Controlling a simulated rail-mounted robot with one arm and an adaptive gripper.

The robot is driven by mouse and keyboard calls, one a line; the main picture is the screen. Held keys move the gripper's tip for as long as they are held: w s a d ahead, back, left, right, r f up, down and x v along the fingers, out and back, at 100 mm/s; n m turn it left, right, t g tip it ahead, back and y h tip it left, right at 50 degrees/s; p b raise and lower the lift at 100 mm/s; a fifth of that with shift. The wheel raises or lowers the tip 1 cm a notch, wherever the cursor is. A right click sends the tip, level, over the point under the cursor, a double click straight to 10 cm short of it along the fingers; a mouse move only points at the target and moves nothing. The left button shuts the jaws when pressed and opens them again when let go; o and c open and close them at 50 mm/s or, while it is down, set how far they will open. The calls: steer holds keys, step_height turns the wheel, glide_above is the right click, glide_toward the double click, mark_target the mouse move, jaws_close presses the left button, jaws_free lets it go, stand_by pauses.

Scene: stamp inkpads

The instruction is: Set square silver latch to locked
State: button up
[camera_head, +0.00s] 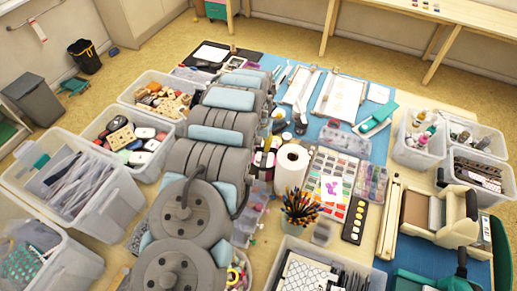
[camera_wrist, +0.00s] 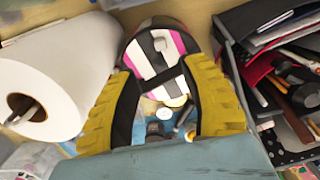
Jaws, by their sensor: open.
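I cannot make out a square silver latch in either view. In the wrist view my gripper (camera_wrist: 160,68) shows its two yellow-backed, dark-padded fingers spread apart. A container or bundle with black, white and pink stripes (camera_wrist: 160,50) appears between and beyond the fingertips; whether they touch it I cannot tell. Small bottles or caps show below it between the fingers. In the head view my grey arm crosses the middle of the table and hides much of what lies behind it; my fingertips are not clear there.
A white paper roll (camera_wrist: 62,80) stands left of my fingers; it also shows in the head view (camera_head: 291,168). A dark tray of tools (camera_wrist: 285,90) is at the right. Clear bins (camera_head: 85,190) crowd the table's left side. A pencil cup (camera_head: 300,212) stands near the roll.

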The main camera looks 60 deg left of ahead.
steer(key=shift+r, duration=1.15)
